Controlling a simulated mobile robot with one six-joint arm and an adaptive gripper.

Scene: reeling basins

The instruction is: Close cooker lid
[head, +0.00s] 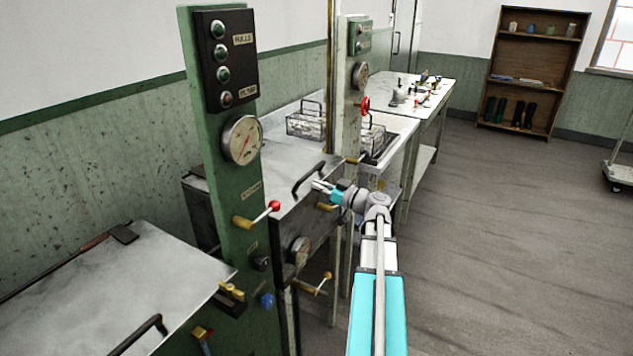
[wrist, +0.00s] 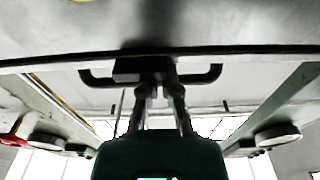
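The cooker is a grey metal box (head: 299,224) behind the near green panel. Its metal lid (head: 290,160) looks flat and about level; whether it is fully seated I cannot tell. A dark bar handle (head: 308,178) is at the lid's right edge. My gripper (head: 318,186) is at this handle, reaching in from the right. In the wrist view, the gripper fingers (wrist: 158,82) meet the middle of the dark handle (wrist: 206,75), with the lid surface (wrist: 230,28) above. The fingertips are hidden in a dark patch, so grip and contact are unclear.
Another metal box top (head: 130,280) is at lower left. A white table with wire baskets (head: 306,122) is beyond the cooker.

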